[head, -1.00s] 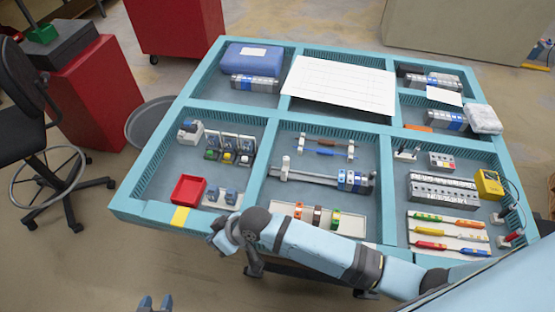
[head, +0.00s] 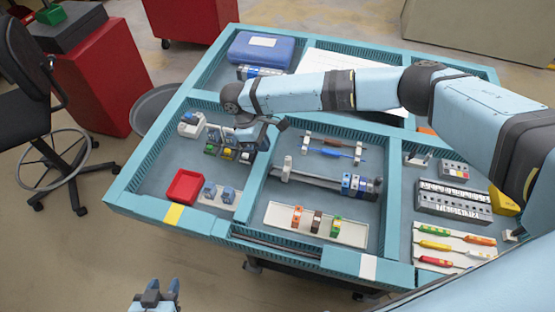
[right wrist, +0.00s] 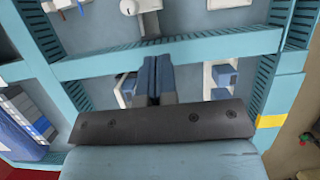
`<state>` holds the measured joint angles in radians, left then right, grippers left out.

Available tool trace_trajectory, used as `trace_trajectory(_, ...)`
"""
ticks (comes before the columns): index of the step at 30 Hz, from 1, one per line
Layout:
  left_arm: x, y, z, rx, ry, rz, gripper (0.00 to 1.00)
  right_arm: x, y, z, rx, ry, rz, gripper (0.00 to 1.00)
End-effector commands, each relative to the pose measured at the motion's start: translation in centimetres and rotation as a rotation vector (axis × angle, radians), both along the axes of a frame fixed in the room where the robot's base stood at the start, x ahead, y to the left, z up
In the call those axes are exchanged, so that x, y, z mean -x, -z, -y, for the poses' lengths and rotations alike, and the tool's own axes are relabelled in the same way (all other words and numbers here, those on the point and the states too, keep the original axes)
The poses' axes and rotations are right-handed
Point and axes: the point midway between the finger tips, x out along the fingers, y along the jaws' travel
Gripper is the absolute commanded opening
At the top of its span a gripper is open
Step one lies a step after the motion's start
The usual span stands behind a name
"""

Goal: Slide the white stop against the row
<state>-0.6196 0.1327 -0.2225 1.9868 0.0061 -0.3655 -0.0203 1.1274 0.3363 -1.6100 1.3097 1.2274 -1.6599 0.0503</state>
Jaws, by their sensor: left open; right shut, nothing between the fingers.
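The white stop (head: 287,168) stands upright at the left end of a grey rail (head: 318,180) in the front middle compartment. The row (head: 356,185) of blue, white and grey modules sits at the rail's right end, with bare rail between. The stop also shows at the top of the right wrist view (right wrist: 128,7). My right gripper (head: 262,142) hangs over the front left compartment near the divider, left of the stop and apart from it. Its fingers (right wrist: 152,80) are shut and empty. My left gripper (head: 155,292) is open, in front of the table.
Screwdrivers (head: 334,148) lie on a holder behind the rail. A white tray (head: 270,215) with coloured pieces lies in front. Left are a red bin (head: 185,186) and small modules (head: 228,150). My right arm spans the back compartments, partly hiding a white sheet (head: 325,61).

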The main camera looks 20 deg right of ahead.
Motion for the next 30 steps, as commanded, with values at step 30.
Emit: trace_trajectory(30, 0.4, -1.5, -0.3, -0.004, -0.008, -0.004, 0.43, 1.8, 9.0, 3.5, 0.013, 0.004, -0.002, 0.00)
